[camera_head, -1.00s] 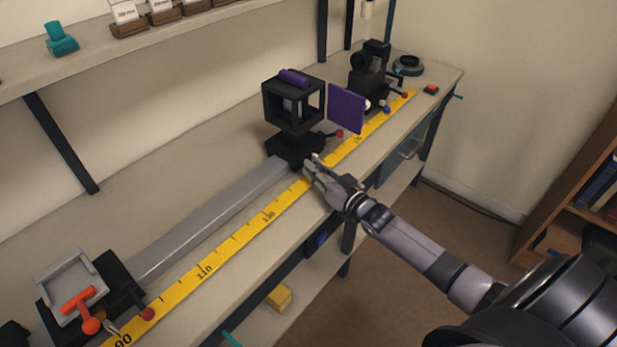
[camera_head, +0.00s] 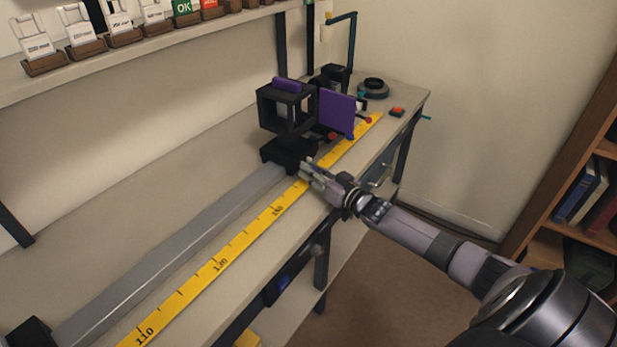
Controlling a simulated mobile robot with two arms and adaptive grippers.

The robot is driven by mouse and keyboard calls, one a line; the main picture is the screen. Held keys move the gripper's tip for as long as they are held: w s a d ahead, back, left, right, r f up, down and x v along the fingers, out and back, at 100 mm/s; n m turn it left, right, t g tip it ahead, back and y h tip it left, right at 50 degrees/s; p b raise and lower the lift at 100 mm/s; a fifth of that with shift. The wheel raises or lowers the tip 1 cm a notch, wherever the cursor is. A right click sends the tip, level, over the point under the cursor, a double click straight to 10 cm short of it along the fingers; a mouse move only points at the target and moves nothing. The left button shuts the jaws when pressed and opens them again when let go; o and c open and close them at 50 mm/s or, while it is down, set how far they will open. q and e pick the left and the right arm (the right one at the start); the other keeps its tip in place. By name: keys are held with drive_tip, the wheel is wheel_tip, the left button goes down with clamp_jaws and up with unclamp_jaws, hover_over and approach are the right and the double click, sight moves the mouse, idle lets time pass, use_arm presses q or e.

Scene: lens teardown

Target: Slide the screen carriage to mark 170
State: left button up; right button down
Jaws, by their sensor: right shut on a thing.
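The screen carriage (camera_head: 287,155) is a black block on the grey rail (camera_head: 180,252), topped by a black open cube frame (camera_head: 284,112) with a purple piece on it. A purple plate (camera_head: 337,110) stands at its right side. A yellow scale (camera_head: 243,240) with black numbers runs beside the rail; 110 and 120 are readable, and a further number lies just before the carriage. My right gripper (camera_head: 306,172) is shut at the carriage's near side, by its base; its fingers partly hide the contact. My left gripper is not in view.
Another black unit (camera_head: 335,76) stands beyond the carriage, with a red and a blue knob near it. A dark round part (camera_head: 374,88) and a small red-buttoned box (camera_head: 397,112) lie at the table's far end. A shelf (camera_head: 150,48) with card holders runs above.

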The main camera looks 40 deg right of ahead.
drive_tip(key=shift+w+d, duration=0.25)
drive_tip(key=shift+d, duration=0.4)
drive_tip(key=c, duration=1.4)
unclamp_jaws()
drive_tip(key=shift+s, duration=0.15)
drive_tip(key=s+d, duration=0.1)
drive_tip(key=s, duration=1)
drive_tip(key=shift+s+d, duration=0.35)
drive_tip(key=shift+d, duration=0.05)
drive_tip(key=shift+f, duration=0.15)
